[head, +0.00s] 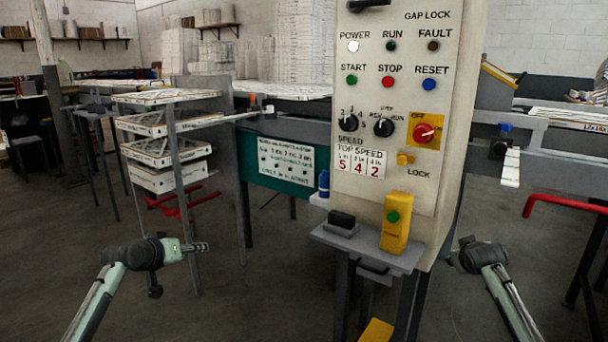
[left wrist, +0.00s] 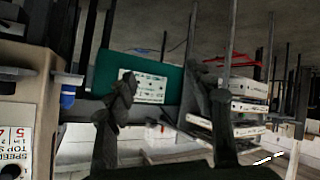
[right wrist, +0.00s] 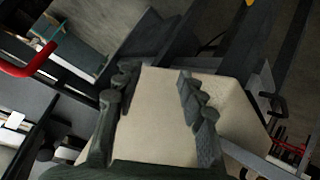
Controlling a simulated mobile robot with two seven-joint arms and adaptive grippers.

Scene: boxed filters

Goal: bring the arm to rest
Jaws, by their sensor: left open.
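My left gripper (head: 203,247) is at the lower left of the head view, pointing right, in front of the rack of boxed filters and clear of it. In the left wrist view its two dark fingers (left wrist: 172,92) are spread with nothing between them. My right arm comes in at the lower right of the head view, and its dark end (head: 468,247) is beside the control cabinet (head: 425,200). In the right wrist view the right gripper's fingers (right wrist: 155,85) stand apart and empty, with the cabinet's beige surface behind them. Whether they touch it I cannot tell.
The cabinet's panel has buttons, knobs and a red switch (head: 424,133). A small shelf (head: 370,248) below holds a black block and a yellow box (head: 396,222). White boxed filters (head: 165,150) sit on a rack at left. A red bar (head: 565,203) is at right. The floor at lower left is open.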

